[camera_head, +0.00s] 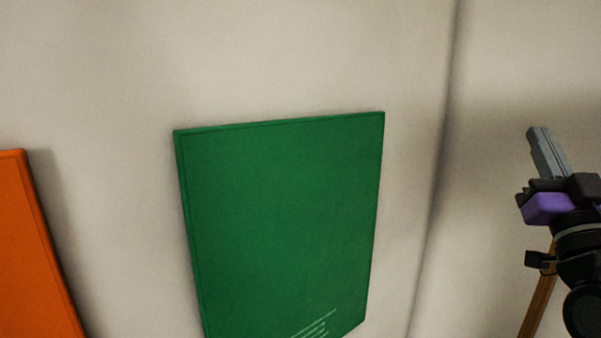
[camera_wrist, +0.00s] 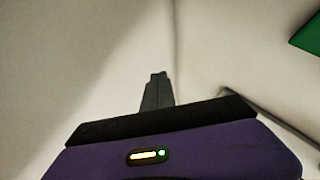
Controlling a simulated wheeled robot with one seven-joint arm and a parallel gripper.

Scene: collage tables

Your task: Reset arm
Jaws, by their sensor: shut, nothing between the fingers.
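My gripper (camera_head: 538,134) is at the right side of the head view, raised and pointing up and slightly left. Its grey fingers are together with nothing between them. In the wrist view the shut fingers (camera_wrist: 158,77) point toward the pale wall and a corner line. Nothing touches the fingers in either view.
A green panel (camera_head: 280,220) is on the pale wall (camera_head: 280,60), left of my gripper and apart from it. Its corner shows in the wrist view (camera_wrist: 310,36). An orange panel (camera_head: 35,250) is at the far left. A brown wooden piece (camera_head: 538,300) stands below my gripper.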

